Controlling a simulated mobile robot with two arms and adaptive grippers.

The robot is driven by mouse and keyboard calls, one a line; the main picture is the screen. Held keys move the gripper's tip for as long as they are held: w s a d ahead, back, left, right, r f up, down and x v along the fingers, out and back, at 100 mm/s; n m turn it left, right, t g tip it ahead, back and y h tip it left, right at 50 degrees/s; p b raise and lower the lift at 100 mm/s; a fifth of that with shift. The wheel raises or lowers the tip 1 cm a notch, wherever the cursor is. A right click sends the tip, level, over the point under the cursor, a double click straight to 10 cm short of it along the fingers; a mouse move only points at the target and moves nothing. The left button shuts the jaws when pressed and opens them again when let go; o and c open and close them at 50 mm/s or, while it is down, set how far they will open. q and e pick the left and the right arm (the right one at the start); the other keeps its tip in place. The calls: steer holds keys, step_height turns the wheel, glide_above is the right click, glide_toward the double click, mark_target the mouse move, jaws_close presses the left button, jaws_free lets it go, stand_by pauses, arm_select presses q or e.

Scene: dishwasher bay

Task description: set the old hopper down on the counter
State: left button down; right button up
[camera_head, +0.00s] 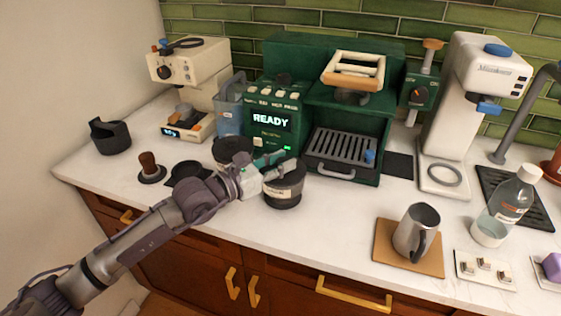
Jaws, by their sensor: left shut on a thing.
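The black round container with a pale label, which looks like the old hopper (285,198), is at the middle of the white counter (330,228), in front of the green coffee machine. My left gripper (277,167) reaches in from the left and is shut on the hopper at its upper part. The hopper looks upright. I cannot tell whether its base touches the counter or is slightly above it. The gripper partly hides its top. My right gripper is not in view.
A second black round container (232,149) stands close behind my left gripper. The green coffee machine (270,122) is behind. A steel pitcher (415,232) on a brown mat stands to the right. Bare counter lies between hopper and mat. A tamper (150,168) stands at left.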

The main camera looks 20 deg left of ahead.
arm_select(q)
steer(key=c, duration=0.9)
jaws_free()
steer(key=shift+c, duration=0.2)
steer(key=shift+o, duration=0.3)
steer(key=b+v, duration=0.2)
steer(key=v, duration=1)
steer(key=shift+r, duration=0.15)
